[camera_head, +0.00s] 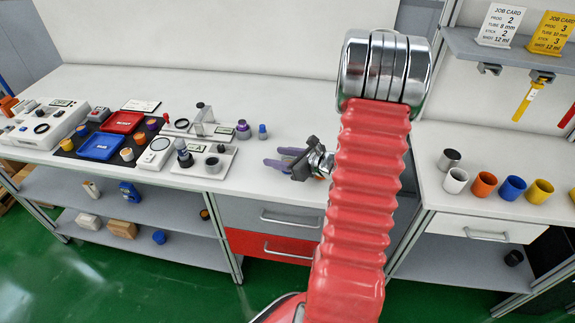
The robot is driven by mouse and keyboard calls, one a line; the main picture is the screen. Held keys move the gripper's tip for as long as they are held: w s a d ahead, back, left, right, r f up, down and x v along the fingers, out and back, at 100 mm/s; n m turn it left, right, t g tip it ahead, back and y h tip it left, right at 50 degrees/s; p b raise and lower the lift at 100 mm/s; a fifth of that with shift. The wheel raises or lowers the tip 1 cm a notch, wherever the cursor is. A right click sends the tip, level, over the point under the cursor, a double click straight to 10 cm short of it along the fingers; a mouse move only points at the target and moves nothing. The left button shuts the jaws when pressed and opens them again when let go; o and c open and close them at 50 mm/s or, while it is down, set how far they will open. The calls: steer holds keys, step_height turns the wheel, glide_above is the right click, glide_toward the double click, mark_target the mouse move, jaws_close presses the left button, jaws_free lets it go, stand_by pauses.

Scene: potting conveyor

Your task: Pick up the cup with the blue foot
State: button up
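My gripper (281,158) is over the front part of the left bench, fingers pointing left. Its two fingers are apart with nothing visible between them. On the right bench stand a white cup (455,181), an orange cup (484,185), a blue cup (512,189) and a yellow cup (539,191), with a grey cup (449,159) behind the white one. I cannot make out a blue foot on any of them. A small blue piece (262,132) stands on the left bench, behind and left of my gripper; its details are too small to tell.
The left bench holds a red tray (123,122), a blue tray (101,146), a scale-like device (155,155) and a stand with small pots (212,162). Bare bench lies around my gripper. A shelf (520,52) with job cards overhangs the right bench. My arm hides the middle.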

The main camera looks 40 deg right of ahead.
steer(key=c, duration=0.8)
steer(key=shift+r, duration=5)
